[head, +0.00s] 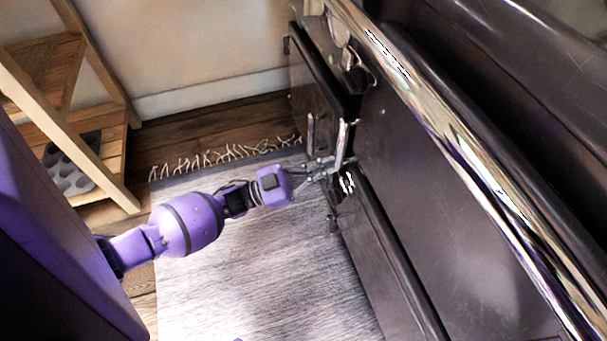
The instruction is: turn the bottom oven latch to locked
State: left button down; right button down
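The dark oven front stands at the right of the head view, with a lower door (385,255) and a small upper door (318,85). Two bright metal latch levers, one at the left (311,131) and one at the right (342,141), stand roughly upright near the door edges. A shiny coiled handle (347,184) sits just below them, partly hidden by my gripper. My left gripper (328,170) reaches in from the left, its fingers apart, close to the coil and the right lever's foot. I cannot tell whether it touches either. My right gripper is out of view.
A polished rail (440,125) runs along the oven's front edge. A fringed grey rug (260,270) covers the floor before it. A wooden shelf stand (105,150) with a dark muffin tin (72,165) stands at the left, near the wall.

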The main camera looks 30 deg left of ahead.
pick_arm(q)
jog(key=shift+w+a+f+n+t+y, duration=0.2)
jog(key=shift+f+n+t+y, duration=0.1)
jog(key=shift+n, duration=0.5)
jog(key=shift+w+a+f+n+t+y, duration=0.15)
jog(key=shift+a+f+n+t+y, duration=0.1)
jog(key=shift+n, duration=0.55)
jog(key=shift+r, duration=0.1)
